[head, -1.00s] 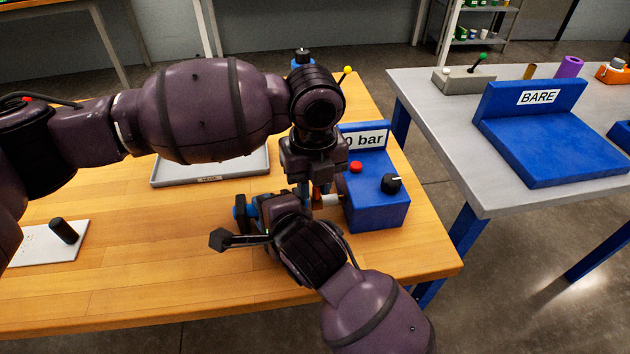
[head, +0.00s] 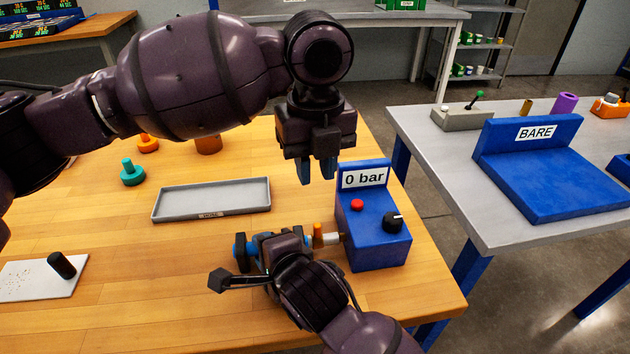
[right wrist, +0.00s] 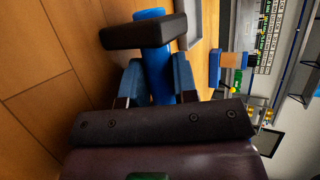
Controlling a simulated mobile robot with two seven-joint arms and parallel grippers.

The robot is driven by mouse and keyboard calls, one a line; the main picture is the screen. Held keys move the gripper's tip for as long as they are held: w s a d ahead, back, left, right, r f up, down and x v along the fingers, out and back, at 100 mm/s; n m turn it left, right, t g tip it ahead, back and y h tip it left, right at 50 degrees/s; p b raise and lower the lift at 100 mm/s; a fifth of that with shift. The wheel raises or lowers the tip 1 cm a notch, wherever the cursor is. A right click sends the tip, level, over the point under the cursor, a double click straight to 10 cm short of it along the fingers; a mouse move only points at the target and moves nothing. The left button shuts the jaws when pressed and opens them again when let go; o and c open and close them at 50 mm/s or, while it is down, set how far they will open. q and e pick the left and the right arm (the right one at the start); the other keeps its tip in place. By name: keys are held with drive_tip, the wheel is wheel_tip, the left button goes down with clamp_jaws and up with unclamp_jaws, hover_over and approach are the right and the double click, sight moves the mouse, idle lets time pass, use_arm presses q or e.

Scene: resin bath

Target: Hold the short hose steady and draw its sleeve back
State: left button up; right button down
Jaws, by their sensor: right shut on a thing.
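The short blue hose (head: 239,249) lies low over the wood table, in line with the blue box. An orange upright piece (head: 318,235) and a pale silver fitting (head: 333,238) sit between the hose and the box; I cannot tell which part is the sleeve. My right gripper (head: 270,246) is shut on the hose and hides its middle. In the right wrist view the hose (right wrist: 160,86) stands between my fingers, with a dark block across it. My left gripper (head: 317,172) is open and empty, pointing down above the fitting, clear of it.
The blue box (head: 375,235) shows "0 bar" and has a red button and a black knob. A grey tray (head: 212,200) lies behind the hose. A white plate (head: 35,282) with a black peg is at left. Teal and orange knobs stand farther back.

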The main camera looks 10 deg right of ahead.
idle(0.4)
drive_tip(key=c, duration=0.9)
unclamp_jaws()
drive_tip(key=shift+o, duration=0.5)
drive_tip(key=shift+f, duration=0.1)
drive_tip(key=shift+s, duration=0.1)
